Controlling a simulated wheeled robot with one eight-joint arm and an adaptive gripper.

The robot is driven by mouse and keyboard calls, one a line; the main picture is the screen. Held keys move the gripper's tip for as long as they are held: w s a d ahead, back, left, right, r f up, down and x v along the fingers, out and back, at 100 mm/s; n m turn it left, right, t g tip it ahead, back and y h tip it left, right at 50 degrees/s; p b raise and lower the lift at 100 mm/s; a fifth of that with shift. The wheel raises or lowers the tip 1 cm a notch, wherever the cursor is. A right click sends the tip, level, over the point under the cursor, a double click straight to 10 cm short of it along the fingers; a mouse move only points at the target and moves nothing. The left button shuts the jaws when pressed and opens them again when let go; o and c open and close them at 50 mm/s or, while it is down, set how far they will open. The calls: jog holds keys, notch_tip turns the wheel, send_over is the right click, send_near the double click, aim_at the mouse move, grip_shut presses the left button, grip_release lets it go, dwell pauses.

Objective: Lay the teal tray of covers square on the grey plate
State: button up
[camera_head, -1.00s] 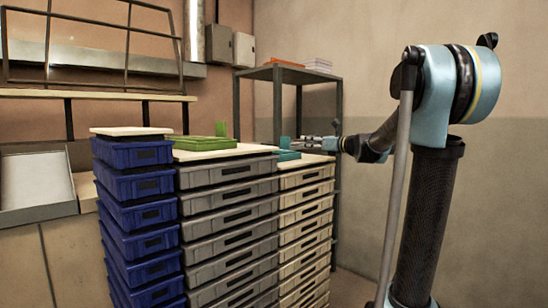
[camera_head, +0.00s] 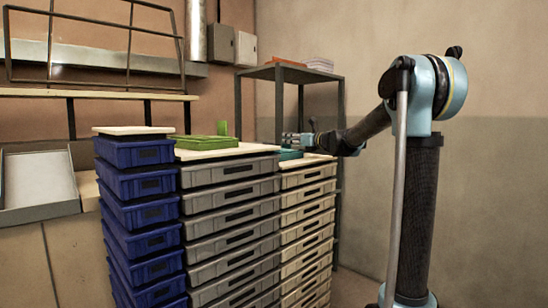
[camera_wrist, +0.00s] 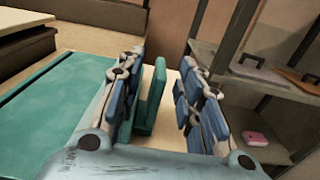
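The teal tray (camera_head: 289,155) lies on the pale board over the cream crate stack in the head view. In the wrist view its flat teal top (camera_wrist: 60,105) fills the left side, and an upright teal tab (camera_wrist: 152,95) stands at its right edge. My gripper (camera_head: 292,139) is at the tray; in the wrist view my gripper (camera_wrist: 160,100) is open, with one finger on each side of the tab. The left finger is close to the tab and a gap shows on the right. I cannot pick out the grey plate for certain.
A green tray (camera_head: 205,142) lies on the board over the grey crates (camera_head: 235,190), left of the teal tray. Blue crates (camera_head: 140,210) stand further left. A metal shelf (camera_head: 290,73) stands behind; its boards (camera_wrist: 230,85) are at right in the wrist view.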

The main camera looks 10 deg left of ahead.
jog(key=x, duration=0.2)
jog(key=shift+w+a, duration=0.3)
grip_shut()
jog(key=shift+r, duration=0.1)
